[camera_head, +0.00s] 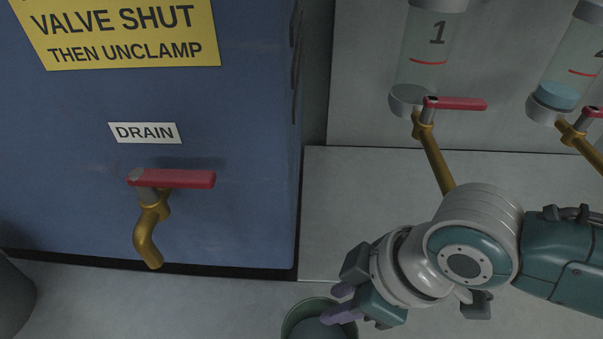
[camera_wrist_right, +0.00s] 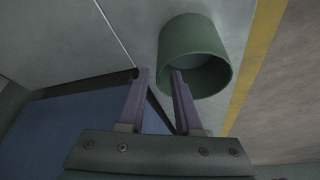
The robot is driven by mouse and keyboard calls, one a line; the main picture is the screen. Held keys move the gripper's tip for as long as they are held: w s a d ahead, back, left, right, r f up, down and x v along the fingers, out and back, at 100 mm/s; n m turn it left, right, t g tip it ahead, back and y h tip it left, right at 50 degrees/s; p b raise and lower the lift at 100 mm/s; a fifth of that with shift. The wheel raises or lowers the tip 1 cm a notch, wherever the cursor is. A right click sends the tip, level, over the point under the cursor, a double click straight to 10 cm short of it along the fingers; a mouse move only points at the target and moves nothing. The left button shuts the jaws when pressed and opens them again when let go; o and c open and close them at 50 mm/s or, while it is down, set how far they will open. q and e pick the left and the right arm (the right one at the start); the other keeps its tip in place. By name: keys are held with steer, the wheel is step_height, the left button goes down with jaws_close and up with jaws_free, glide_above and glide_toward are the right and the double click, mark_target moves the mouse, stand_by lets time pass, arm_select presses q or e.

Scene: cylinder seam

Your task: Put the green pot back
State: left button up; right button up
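The green pot (camera_head: 290,323) stands at the bottom edge of the head view, partly cut off, with its round mouth showing and something grey inside. In the right wrist view the pot (camera_wrist_right: 188,38) is at the upper middle, with one finger overlapping its rim. My right gripper (camera_head: 342,301) is beside and over the pot's right rim, its two purple fingers apart. In the right wrist view the gripper (camera_wrist_right: 160,72) shows a clear gap between the fingertips; I cannot tell whether either finger touches the pot. My left gripper is not in view.
A blue cabinet (camera_head: 80,200) stands at the left, with a red-handled brass drain tap (camera_head: 151,225). Two glass cylinders (camera_head: 425,60) with red-handled taps hang on the wall panel at right; the second (camera_head: 562,75) holds blue liquid. A yellow floor stripe (camera_wrist_right: 255,60) runs beside the pot.

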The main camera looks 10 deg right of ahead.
steer(key=s+a+r+m+p, duration=0.1)
steer(key=s+r+p, duration=0.25)
steer(key=r, duration=0.45)
steer(key=s+a+r+m+p, duration=0.1)
steer(key=s+r+p, duration=0.1)
steer(key=r+p, duration=0.35)
steer(key=s+d+r+m+h+b, duration=0.1)
steer(key=s+d+r+m, duration=0.2)
steer(key=d, duration=0.2)
steer(key=s+d+r+m+t+h, duration=0.1)
steer(key=s+d+r+m+h, duration=0.1)
steer(key=s+d+r+m, duration=0.1)
steer(key=shift+d+r+b, duration=0.4)
steer(key=shift+d+r, duration=0.2)
steer(key=shift+d, duration=0.65)
steer(key=shift+w, duration=0.1)
